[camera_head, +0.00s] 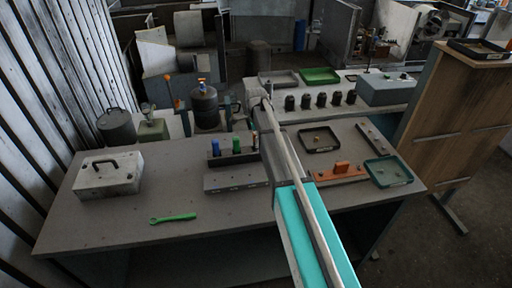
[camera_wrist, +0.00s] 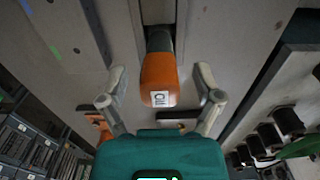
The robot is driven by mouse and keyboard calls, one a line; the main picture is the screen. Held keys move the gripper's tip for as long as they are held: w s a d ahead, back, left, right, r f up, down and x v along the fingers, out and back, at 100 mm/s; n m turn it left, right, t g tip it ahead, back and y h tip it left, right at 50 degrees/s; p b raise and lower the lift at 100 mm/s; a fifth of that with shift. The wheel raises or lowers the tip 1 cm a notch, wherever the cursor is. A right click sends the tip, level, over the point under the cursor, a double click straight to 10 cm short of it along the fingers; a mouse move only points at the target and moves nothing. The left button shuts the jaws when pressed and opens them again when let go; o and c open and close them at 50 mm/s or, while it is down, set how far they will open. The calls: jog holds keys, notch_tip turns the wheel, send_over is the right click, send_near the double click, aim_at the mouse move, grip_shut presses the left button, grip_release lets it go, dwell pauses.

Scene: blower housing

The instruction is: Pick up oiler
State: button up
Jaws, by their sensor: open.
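The oiler (camera_wrist: 160,80) is an orange body with a dark grey upper part and a white label reading "OIL", shown upside down in the wrist view. It lies in the middle of that view, ahead of my gripper (camera_wrist: 160,99). My gripper is open, with one pale finger on each side of the oiler's lower end. Gaps show between the fingers and the oiler, and I see no contact. The exact depth between them is hard to tell. In the head view I cannot make out the oiler or the fingers; my arm covers the middle of the table.
The grey table (camera_head: 130,205) holds a metal box (camera_head: 108,176), a green wrench (camera_head: 173,218), a block with coloured cylinders (camera_head: 232,158), an orange piece (camera_head: 341,169) and shallow trays (camera_head: 388,172). Several black cylinders (camera_head: 321,100) stand behind. The table's front left is mostly clear.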

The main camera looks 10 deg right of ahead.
jog(key=shift+f+b, duration=0.5)
jog(key=shift+f, duration=0.3)
jog(key=shift+c, duration=0.3)
grip_shut()
